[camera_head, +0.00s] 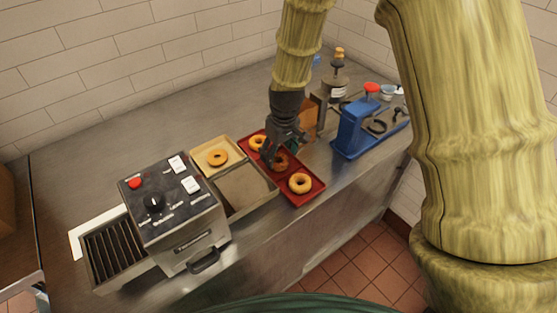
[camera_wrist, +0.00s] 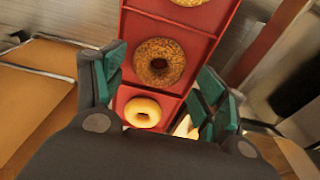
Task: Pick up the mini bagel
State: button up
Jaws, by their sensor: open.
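A red tray (camera_head: 313,197) on the steel counter holds three bagels in a row. In the wrist view, the small, smooth, pale ring (camera_wrist: 142,112) looks like the mini bagel; it lies in the tray's lower compartment, close to my gripper's palm. A larger, brown, seeded bagel (camera_wrist: 159,62) lies in the middle compartment, and a golden bagel (camera_wrist: 190,2) is cut off at the top edge. My gripper (camera_head: 279,154) points down over the tray's middle, its teal-padded fingers (camera_wrist: 162,72) apart and nothing held. In the head view it partly hides the middle bagel (camera_head: 280,163).
A tan tray with a bagel (camera_head: 217,157) and a grey tray (camera_head: 246,190) stand left of the red tray. A toaster-like machine (camera_head: 178,222) stands at the front left. A blue stand (camera_head: 349,132) and a wooden block (camera_head: 308,122) are at the right. The back-left counter is clear.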

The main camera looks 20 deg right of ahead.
aim_at(279, 158)
jog(key=shift+w+f+p, duration=0.15)
jog(key=shift+f+p, duration=0.1)
jog(key=shift+f, duration=0.55)
jog(key=shift+w+f+p, duration=0.1)
jog(key=shift+f+p, duration=0.1)
jog(key=shift+f, duration=0.6)
jog(key=c, duration=0.7)
